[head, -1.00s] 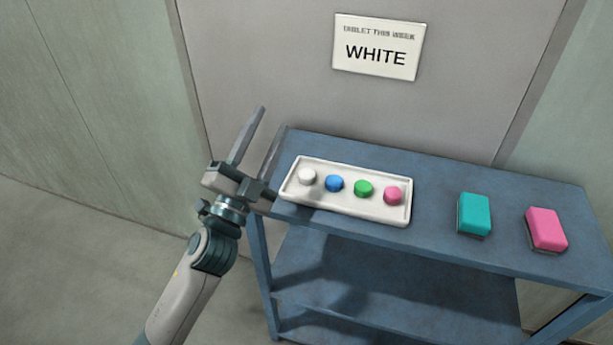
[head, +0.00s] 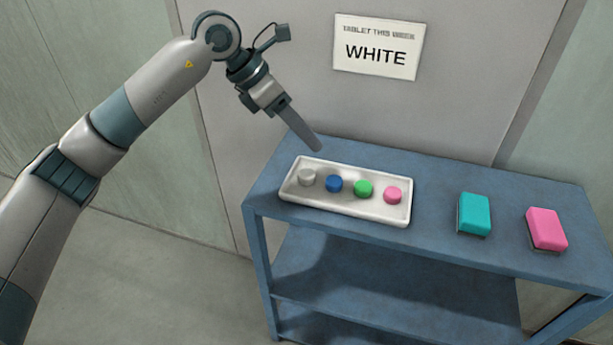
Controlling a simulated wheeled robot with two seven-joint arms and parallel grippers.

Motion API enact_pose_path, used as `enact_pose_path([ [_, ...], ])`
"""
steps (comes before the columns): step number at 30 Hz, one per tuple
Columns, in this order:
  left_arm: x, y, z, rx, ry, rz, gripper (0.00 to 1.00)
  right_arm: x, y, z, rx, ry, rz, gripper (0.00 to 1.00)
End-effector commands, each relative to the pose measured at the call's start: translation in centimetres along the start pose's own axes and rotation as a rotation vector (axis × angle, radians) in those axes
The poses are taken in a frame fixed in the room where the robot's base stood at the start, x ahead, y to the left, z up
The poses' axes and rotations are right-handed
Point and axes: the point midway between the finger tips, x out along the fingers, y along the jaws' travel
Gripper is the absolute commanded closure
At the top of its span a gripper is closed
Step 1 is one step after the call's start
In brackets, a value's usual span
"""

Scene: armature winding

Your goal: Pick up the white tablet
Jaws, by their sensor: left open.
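The white tablet (head: 307,177) is a small round piece at the left end of a white tray (head: 347,208) on the blue table, in the head view. To its right in the same tray are a blue tablet (head: 334,184), a green tablet (head: 363,188) and a pink tablet (head: 392,195). My left gripper (head: 316,147) is open and empty, pointing down and to the right. Its fingers overlap one another in this view, and their tips appear above and behind the white tablet, apart from it. My right gripper is not in view.
A teal sponge-like block (head: 474,214) and a pink one (head: 546,229) lie on the right of the blue table (head: 440,185). A sign (head: 377,48) reading "WHITE" is on the wall behind. The table has a lower shelf (head: 400,285).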

Motion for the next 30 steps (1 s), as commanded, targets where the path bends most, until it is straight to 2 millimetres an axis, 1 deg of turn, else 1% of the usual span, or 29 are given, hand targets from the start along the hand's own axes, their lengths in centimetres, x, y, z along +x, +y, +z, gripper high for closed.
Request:
enact_pose_path([
  [1,-1.3,1.3,-0.6,0.003,0.054,0.052,0.59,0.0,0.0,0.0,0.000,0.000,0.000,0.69],
  [4,-3.0,3.2,-1.8,0.001,0.142,0.126,0.59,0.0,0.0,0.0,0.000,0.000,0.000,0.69],
  [6,-3.9,3.9,-2.2,-0.002,0.176,0.156,0.59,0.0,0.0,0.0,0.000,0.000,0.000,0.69],
  [10,-4.4,4.4,-2.7,-0.005,0.202,0.176,0.59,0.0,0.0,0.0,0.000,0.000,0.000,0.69],
  [18,-4.4,4.3,-2.6,-0.005,0.200,0.174,0.59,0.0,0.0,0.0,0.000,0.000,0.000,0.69],
  [22,-4.0,4.3,-2.7,-0.005,0.201,0.172,0.59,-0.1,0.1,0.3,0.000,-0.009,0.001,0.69],
  [26,-2.9,4.5,-2.9,-0.005,0.201,0.170,0.59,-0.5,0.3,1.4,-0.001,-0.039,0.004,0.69],
  [29,-1.7,4.7,-3.1,-0.006,0.201,0.169,0.59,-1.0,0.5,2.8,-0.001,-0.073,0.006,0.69],
  [30,-1.2,4.8,-3.3,-0.006,0.201,0.169,0.59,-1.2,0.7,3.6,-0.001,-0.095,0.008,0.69],
])
